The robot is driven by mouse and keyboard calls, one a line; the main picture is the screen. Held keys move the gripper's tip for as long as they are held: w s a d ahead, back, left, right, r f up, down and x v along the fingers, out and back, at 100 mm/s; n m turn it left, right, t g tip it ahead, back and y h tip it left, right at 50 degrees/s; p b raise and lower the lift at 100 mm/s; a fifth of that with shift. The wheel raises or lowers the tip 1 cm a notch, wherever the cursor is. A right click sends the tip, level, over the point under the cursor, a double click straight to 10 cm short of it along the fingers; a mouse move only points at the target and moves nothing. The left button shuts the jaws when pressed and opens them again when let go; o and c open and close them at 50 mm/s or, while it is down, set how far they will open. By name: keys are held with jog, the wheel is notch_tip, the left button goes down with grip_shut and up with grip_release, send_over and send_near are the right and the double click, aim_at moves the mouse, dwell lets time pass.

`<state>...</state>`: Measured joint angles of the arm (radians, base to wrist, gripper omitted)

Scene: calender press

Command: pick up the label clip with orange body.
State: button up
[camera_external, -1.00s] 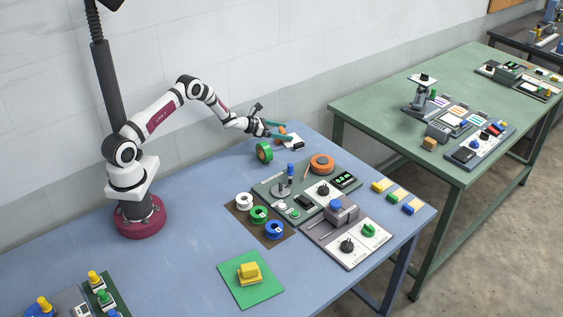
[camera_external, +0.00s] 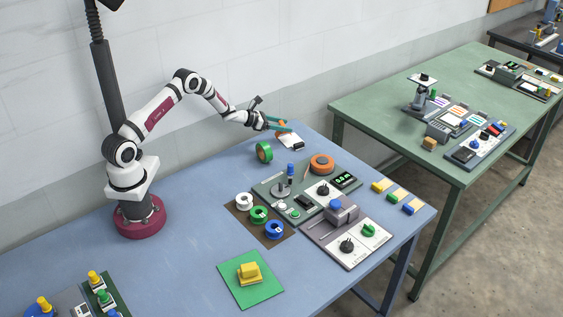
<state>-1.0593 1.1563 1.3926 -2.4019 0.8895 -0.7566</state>
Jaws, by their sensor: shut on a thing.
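The label clip with orange body (camera_external: 282,125) is at the far edge of the blue table, near the wall. My gripper (camera_external: 281,127) has teal fingers and is shut on the orange clip, which shows partly between them. A white and dark piece (camera_external: 291,142) shows just below the clip. The picture is too small to tell whether this piece is joined to the clip or how high the clip is above the table.
A green roll (camera_external: 264,151) stands on the table just below my gripper. An orange spool (camera_external: 322,163) and a dark control panel (camera_external: 273,186) lie nearer the front.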

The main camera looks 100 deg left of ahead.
jog(key=w+d+r+g, duration=0.1)
jog(key=w+d+r, duration=0.25)
jog(key=d, duration=0.35)
jog(key=w+d+r, duration=0.2)
jog(key=d+r, duration=0.3)
jog(key=d, duration=0.1)
jog(key=s+a+f, duration=0.1)
jog(key=a+f, duration=0.1)
jog(key=a, duration=0.1)
jog(key=s+a+f, duration=0.1)
jog(key=a+f, duration=0.1)
jog(key=a, duration=0.1)
jog(key=s+a+f, duration=0.1)
jog(key=a+f, duration=0.1)
jog(key=a, duration=0.2)
jog(key=shift+f, duration=0.3)
send_over(288, 144)
jog(key=shift+a+f, duration=0.1)
jog(key=shift+f, duration=2.1)
jog(key=o, duration=1.5)
jog(key=shift+f, duration=0.15)
jog(key=shift+c, duration=0.2)
